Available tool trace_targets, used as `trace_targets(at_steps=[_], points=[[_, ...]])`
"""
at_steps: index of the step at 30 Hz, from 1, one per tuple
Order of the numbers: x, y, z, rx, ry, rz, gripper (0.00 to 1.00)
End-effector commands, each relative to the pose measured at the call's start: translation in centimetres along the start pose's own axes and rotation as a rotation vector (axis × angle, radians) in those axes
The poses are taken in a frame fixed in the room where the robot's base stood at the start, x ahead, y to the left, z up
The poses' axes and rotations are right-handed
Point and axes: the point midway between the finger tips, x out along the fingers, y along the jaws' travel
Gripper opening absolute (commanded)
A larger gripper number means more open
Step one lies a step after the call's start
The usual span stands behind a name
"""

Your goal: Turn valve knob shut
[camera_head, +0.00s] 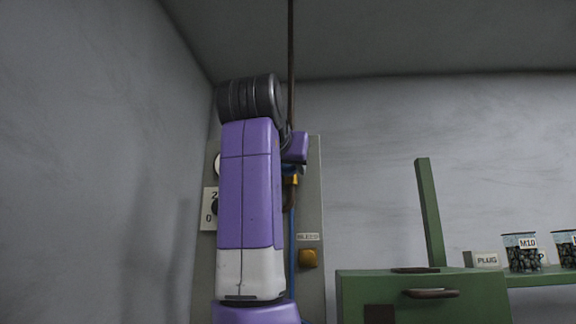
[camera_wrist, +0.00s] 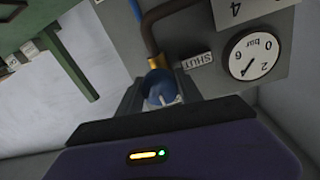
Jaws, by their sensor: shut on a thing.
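The blue valve knob (camera_wrist: 160,88) sits at the end of a brass fitting (camera_wrist: 158,62) on a dark pipe in the wrist view. My gripper (camera_wrist: 161,96) is closed around the knob, with a dark finger on each side of it. A pale mark shows on the knob. A label reading SHUT (camera_wrist: 198,60) is on the panel beside the brass fitting. In the head view my purple arm hides most of the valve; only a bit of blue and the brass fitting (camera_head: 293,181) show past its right edge.
Walls are close at left.

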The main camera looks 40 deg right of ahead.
Motion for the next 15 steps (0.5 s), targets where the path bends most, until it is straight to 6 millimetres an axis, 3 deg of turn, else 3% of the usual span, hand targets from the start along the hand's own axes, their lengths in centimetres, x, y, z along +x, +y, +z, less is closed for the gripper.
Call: trace_targets(at_steps=[8, 15], points=[[-0.01, 0.12, 0.0, -0.065, 0.006, 0.002, 0.03], [-0.03, 0.11, 0.01, -0.231, 0.018, -0.001, 0.03]])
